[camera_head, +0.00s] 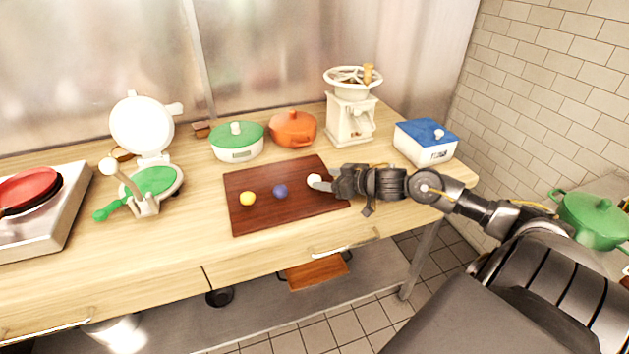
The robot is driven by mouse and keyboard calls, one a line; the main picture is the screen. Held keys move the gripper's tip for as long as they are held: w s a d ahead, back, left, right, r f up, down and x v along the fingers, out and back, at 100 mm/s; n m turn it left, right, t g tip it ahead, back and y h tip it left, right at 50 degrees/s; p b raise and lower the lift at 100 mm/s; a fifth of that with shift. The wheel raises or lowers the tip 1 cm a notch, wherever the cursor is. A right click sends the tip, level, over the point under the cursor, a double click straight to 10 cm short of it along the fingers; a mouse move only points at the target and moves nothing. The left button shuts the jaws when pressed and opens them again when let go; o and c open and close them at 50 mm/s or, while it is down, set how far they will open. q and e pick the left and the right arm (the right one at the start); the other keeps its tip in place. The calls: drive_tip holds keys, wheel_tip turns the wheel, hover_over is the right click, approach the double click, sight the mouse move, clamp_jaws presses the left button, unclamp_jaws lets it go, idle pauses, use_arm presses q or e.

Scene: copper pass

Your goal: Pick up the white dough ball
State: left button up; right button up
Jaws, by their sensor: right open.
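The white dough ball (314,180) sits on the right part of a dark brown board (248,220) on the wooden table. My right gripper (319,184) reaches in from the right, low over the board, with its fingertips at the ball. The fingers partly cover the ball, and I cannot tell whether they touch it. The jaws are open. A blue ball (280,191) and a yellow ball (248,198) lie on the board to the left of the white one. My left gripper is not in view.
Behind the board stand a green-lidded pot (237,142), an orange pot (292,129) and a cream hand-wheel machine (350,118). A blue-lidded box (425,143) is at back right. A white press (142,130) and a stove (40,215) stand left. The table front is clear.

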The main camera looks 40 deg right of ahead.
drive_tip(key=shift+p+x, duration=0.4)
drive_tip(key=shift+x, duration=1.85)
drive_tip(key=shift+d+r, duration=0.1)
drive_tip(key=shift+r, duration=0.05)
drive_tip(key=shift+c, duration=0.4)
drive_tip(key=c, duration=1)
